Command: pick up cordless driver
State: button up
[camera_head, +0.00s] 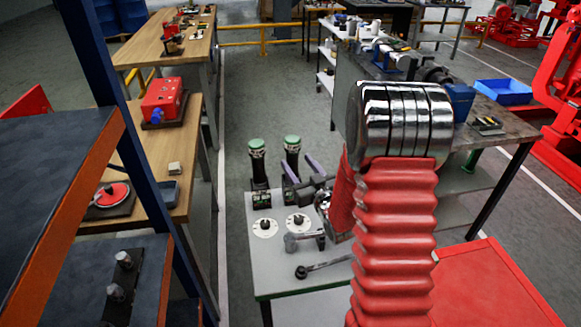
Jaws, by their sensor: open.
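Two black upright tools with green tops stand on a small grey table (285,273), in the middle of the head view. They look like cordless drivers: the left one (257,160) stands clear, and the right one (292,150) is partly covered by my gripper. My gripper (302,168) is open, with two purple fingers apart and pointing at the right tool. I cannot tell whether that tool is between the fingers or behind them. My red ribbed arm hides the right part of the table.
Two white discs with black knobs (264,228) and a hammer-like tool (304,240) lie in front. A dark-headed tool (322,266) lies nearer. A wooden bench (180,185) stands left, a workbench with a blue bin (503,92) right. A blue post and shelves fill the near left.

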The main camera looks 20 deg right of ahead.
aim_at(295, 160)
jog(key=w, duration=0.4)
jog(key=shift+w+a+f, duration=0.1)
jog(key=shift+w+a, duration=0.1)
jog(key=shift+w, duration=0.2)
jog(key=shift+c, duration=0.5)
grip_shut()
